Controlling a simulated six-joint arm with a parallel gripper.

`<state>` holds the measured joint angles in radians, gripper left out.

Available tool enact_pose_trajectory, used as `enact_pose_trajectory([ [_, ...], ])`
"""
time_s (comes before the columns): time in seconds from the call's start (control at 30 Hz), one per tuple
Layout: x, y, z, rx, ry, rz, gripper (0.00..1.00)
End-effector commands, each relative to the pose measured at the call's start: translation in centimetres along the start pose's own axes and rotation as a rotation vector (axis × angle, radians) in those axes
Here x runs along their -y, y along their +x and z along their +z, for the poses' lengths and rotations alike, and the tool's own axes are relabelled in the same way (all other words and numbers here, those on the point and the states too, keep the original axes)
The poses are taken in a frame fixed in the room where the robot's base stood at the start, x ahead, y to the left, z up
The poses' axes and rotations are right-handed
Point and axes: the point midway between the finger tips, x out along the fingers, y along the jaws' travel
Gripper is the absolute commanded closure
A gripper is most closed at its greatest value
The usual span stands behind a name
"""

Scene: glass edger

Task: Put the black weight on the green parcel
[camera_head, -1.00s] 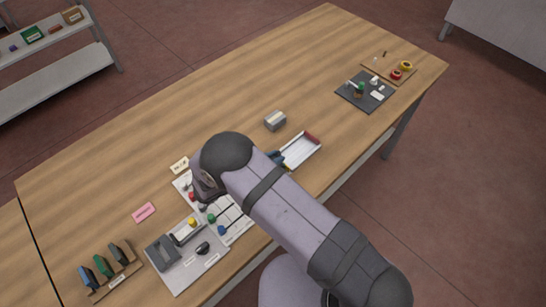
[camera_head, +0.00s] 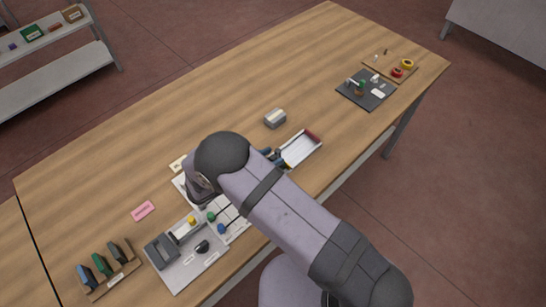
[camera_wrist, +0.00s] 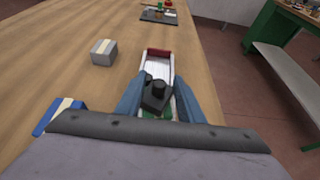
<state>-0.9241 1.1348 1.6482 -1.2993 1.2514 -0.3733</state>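My gripper (camera_wrist: 159,88) has two blue fingers, pointing toward the near end of the white tray (camera_wrist: 158,63). The black weight (camera_wrist: 157,94), with a round knob on top, is between the fingers and looks turned at an angle to them. I cannot tell whether the fingers press on it. Green of what looks like the green parcel (camera_wrist: 150,116) shows just below the weight; most of it is hidden, and contact between them is unclear. In the head view my gripper (camera_head: 272,155) is at the tray's (camera_head: 301,148) near-left end, and my arm hides much of that area.
A grey block with a pale band (camera_head: 275,118) stands behind the tray. A blue box with a cream band (camera_wrist: 60,116) is left of my gripper. A grey board (camera_head: 186,255) and a small rack (camera_head: 108,274) are at the front left. The table's back middle is clear.

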Motion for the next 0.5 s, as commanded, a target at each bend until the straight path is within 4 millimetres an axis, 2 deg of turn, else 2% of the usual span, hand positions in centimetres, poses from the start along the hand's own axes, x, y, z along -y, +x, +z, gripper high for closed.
enact_pose_trajectory([
  [0.3, -0.1, -5.7, -0.5, -0.001, 0.001, 0.005, 0.66],
  [0.5, -0.1, -8.6, -0.3, 0.000, 0.000, 0.003, 0.66],
])
